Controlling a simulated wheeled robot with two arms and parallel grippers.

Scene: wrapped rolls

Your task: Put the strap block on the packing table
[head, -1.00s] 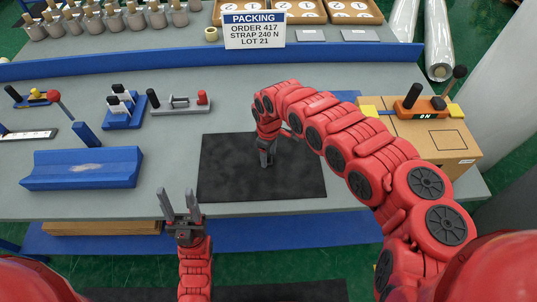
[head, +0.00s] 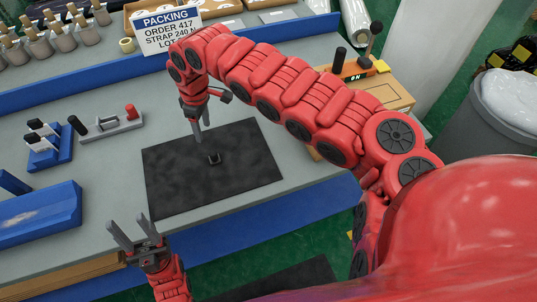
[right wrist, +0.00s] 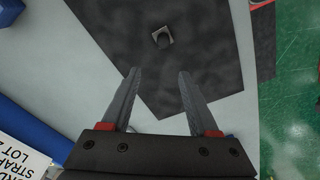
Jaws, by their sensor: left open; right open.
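A small dark block (head: 214,158), which looks like the strap block, sits on the black mat (head: 175,190) on the grey packing table (head: 110,170). In the right wrist view the block (right wrist: 161,37) shows a grey edge around a dark middle. My right gripper (head: 198,138) is open and empty above the mat, with the block apart from and beyond its fingertips (right wrist: 157,74). My left gripper (head: 128,219) is open and empty at the table's front edge, its fingers pointing up.
A blue cradle (head: 35,217), a clamp tool (head: 112,127) and a blue rack (head: 45,150) stand left of the mat. A blue rail (head: 50,102) and a packing sign (head: 167,30) are behind. A cardboard box (head: 385,92) stands right, partly behind my right arm.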

